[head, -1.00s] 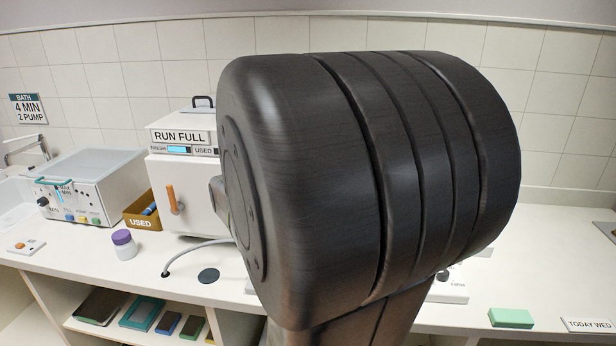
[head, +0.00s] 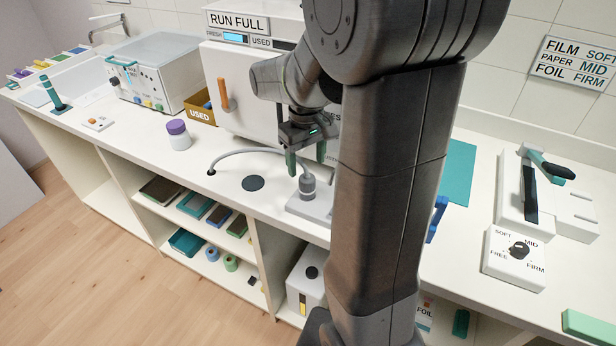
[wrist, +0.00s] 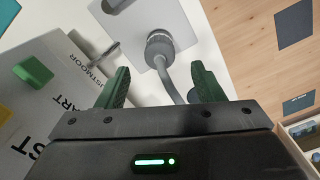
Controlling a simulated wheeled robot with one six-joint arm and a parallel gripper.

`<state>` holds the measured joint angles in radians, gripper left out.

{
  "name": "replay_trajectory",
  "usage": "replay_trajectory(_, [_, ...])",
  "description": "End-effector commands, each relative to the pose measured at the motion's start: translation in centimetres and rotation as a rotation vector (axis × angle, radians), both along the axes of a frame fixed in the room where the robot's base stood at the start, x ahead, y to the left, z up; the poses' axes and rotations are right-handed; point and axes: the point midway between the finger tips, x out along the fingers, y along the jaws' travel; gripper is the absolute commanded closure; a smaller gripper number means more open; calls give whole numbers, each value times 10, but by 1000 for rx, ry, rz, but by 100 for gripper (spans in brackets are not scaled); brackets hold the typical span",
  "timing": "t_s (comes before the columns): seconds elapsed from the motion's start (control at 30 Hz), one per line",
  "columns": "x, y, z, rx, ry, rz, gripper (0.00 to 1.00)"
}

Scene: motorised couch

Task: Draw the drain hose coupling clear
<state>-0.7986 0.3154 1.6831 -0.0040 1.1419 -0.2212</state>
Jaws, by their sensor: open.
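The drain hose coupling (head: 307,185) is a grey ribbed collar upright on a pale grey plate (head: 300,207) on the counter. A grey hose (head: 245,151) arches from it to the left and down to the counter. In the wrist view the coupling (wrist: 158,45) sits on the plate, beyond and between the fingertips, with the hose (wrist: 172,82) running back towards my gripper (wrist: 160,68). In the head view my gripper (head: 306,166) points down just above the coupling, its green fingers apart and empty. My arm hides the plate's right side.
A white cabinet (head: 245,85) stands close behind my gripper. A purple-lidded jar (head: 178,135) and a dark disc (head: 252,183) are on the counter to the left. A sealer-like device (head: 530,195) and a dial box (head: 515,258) stand right. Shelves lie below the counter.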

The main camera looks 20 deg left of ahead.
Motion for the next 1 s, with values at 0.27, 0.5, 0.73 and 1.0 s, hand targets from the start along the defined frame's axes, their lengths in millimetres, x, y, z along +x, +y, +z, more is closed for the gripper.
replay_trajectory(0.27, [-1,-1,-50,-3,3,0,39])
replay_trajectory(0.5, [0,-1,-68,0,0,0,39])
replay_trajectory(0.73, [0,-1,-70,1,-1,0,39])
replay_trajectory(1.0, [0,-1,-69,1,-1,0,78])
